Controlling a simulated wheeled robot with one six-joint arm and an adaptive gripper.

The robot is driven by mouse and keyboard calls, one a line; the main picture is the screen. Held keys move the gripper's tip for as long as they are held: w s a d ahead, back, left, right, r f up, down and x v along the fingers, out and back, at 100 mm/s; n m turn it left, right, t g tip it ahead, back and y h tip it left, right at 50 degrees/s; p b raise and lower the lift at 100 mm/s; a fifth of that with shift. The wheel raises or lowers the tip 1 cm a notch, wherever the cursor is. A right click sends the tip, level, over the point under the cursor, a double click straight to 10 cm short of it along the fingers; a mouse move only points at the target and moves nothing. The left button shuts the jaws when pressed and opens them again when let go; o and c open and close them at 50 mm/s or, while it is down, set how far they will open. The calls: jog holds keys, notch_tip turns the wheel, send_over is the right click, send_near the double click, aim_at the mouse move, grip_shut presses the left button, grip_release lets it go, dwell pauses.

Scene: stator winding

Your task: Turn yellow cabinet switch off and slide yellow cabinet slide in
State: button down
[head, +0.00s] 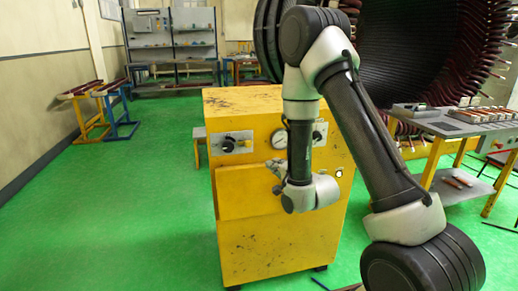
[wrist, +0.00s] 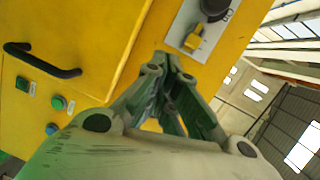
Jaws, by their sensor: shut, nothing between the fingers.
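The yellow cabinet (head: 265,245) stands in the middle of the head view. A yellow section, possibly the slide (head: 243,205), juts from its front; its exact extent is unclear. A grey switch plate (head: 237,142) is on the upper left of the front. In the wrist view, a yellow switch knob (wrist: 195,40) sits on the plate beside a black knob (wrist: 214,8). My gripper (head: 280,188) is in front of the cabinet, below the gauges. Its fingers (wrist: 172,64) are shut and empty, pointing near the yellow knob, apparently apart from it. The arm hides part of the front.
A black handle (wrist: 42,60), green buttons (wrist: 57,103) and a blue button (wrist: 52,128) show on yellow panels. A round gauge (head: 279,139) is on the cabinet. A work table (head: 450,125) stands at right. The green floor (head: 120,200) at left is clear.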

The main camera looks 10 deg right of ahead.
aim_at(245, 144)
notch_tip(245, 144, up, 3)
jog(key=shift+w+r+m+t, duration=0.15)
jog(key=shift+m+t, duration=0.55)
jog(key=shift+m, duration=0.2)
jog(key=x, duration=1)
jog(key=shift+a, duration=0.1)
jog(key=shift+a, duration=1.15)
